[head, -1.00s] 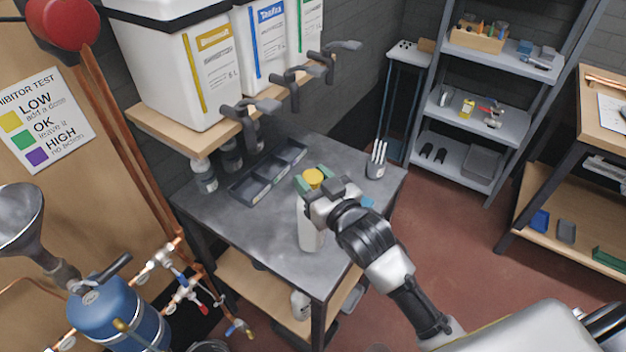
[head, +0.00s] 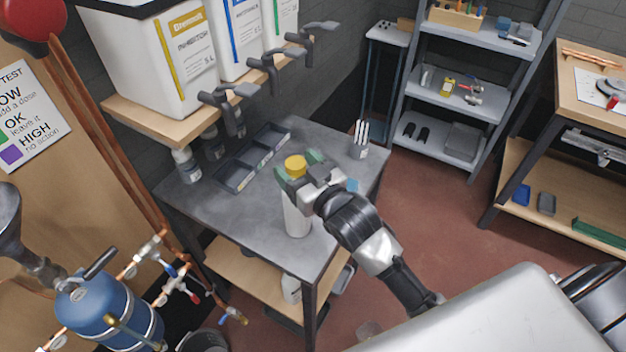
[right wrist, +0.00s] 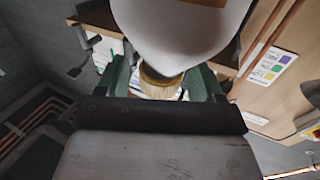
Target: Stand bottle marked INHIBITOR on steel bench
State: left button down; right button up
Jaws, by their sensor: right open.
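A white bottle (head: 297,215) with a yellow cap (head: 295,165) stands upright on the grey steel bench (head: 235,240), near its front edge. Any marking on it is hidden or too small to read. My right gripper (head: 298,170) is open at the top of the bottle, with a green finger on either side of the cap. In the right wrist view the cap (right wrist: 160,78) and the white bottle body (right wrist: 185,30) show between and beyond the green fingers. Whether a finger touches the bottle I cannot tell. My left gripper is not in view.
A divided dark tray (head: 252,158) and several small bottles (head: 186,165) are at the bench's back. A white pronged holder (head: 360,142) stands at its far right corner. Large white containers (head: 165,60) with taps sit on a shelf above. The bench's front left is clear.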

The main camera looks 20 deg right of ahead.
jog(key=b+v, duration=0.2)
jog(key=v, duration=0.9)
jog(key=shift+s, duration=0.25)
jog(key=shift+d, duration=0.1)
